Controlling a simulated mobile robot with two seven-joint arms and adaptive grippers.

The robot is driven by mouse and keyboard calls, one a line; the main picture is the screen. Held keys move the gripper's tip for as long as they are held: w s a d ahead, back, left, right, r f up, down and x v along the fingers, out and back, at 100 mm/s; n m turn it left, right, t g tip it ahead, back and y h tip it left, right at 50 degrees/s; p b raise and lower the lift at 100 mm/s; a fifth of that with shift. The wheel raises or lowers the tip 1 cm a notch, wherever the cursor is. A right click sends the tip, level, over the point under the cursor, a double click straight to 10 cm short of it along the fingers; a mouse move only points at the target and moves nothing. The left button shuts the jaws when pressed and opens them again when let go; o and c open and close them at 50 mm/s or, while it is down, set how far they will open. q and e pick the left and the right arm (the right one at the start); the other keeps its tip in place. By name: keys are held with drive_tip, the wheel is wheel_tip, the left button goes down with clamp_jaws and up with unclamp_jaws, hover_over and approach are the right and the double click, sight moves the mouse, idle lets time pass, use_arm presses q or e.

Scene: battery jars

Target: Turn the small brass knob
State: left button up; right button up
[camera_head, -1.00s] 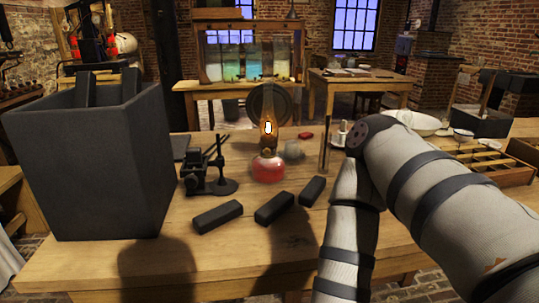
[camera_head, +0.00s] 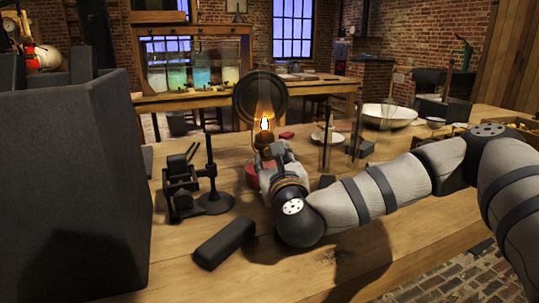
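An oil lamp with a lit flame (camera_head: 265,125) and a red base (camera_head: 252,176) stands on the wooden bench. Its small brass knob cannot be made out; my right gripper and wrist cover much of the lamp's front and right side. My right gripper (camera_head: 277,150) is at the lamp's burner, just below the flame. Its fingers are small and partly hidden by my wrist, so whether they are open, shut or touching the lamp is unclear. My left gripper is not in view.
A black stand instrument (camera_head: 190,180) is left of the lamp. A dark block (camera_head: 225,242) lies in front. A white bowl (camera_head: 388,116) sits at the back right. The bench front is mostly clear.

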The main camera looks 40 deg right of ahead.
sight(268, 152)
drive_tip(key=shift+x, duration=1.2)
drive_tip(key=shift+a, duration=0.1)
clamp_jaws()
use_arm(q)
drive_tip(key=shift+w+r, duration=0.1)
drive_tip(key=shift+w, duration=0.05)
use_arm(e)
drive_tip(key=shift+n, duration=0.3)
drive_tip(key=n+p, duration=0.2)
drive_tip(key=n, duration=0.2)
drive_tip(key=n+p, duration=0.3)
drive_tip(key=n, duration=0.2)
drive_tip(key=shift+a+r, duration=0.1)
drive_tip(key=shift+r, duration=0.1)
drive_tip(key=n+p, duration=0.1)
drive_tip(key=n, duration=0.2)
drive_tip(key=shift+n, duration=0.3)
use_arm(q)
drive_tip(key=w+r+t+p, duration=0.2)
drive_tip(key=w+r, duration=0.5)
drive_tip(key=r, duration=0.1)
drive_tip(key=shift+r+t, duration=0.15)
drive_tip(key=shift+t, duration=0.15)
use_arm(e)
drive_tip(key=shift+f+n, duration=0.1)
drive_tip(key=shift+n, duration=0.95)
drive_tip(key=shift+f+n, duration=0.15)
drive_tip(key=shift+n, duration=0.9)
drive_tip(key=shift+f, duration=0.1)
